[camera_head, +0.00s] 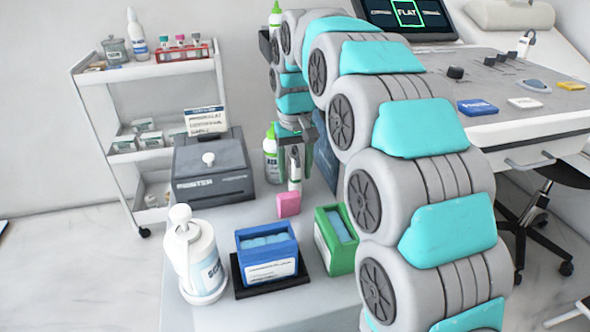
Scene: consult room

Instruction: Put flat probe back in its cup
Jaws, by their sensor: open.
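My gripper (294,165) points down over the grey table, left of my arm's large links. Its jaws are open, around or just in front of a slim white handle (294,178). A pink block (288,204) is at the lower end of that handle; I cannot tell whether it is a probe's head or a separate cup, nor whether it touches the table. Another white probe-like piece (525,42) stands at the console's far right. No cup is clearly recognisable.
A white cart (85,77) stands left. The console (480,75) is right.

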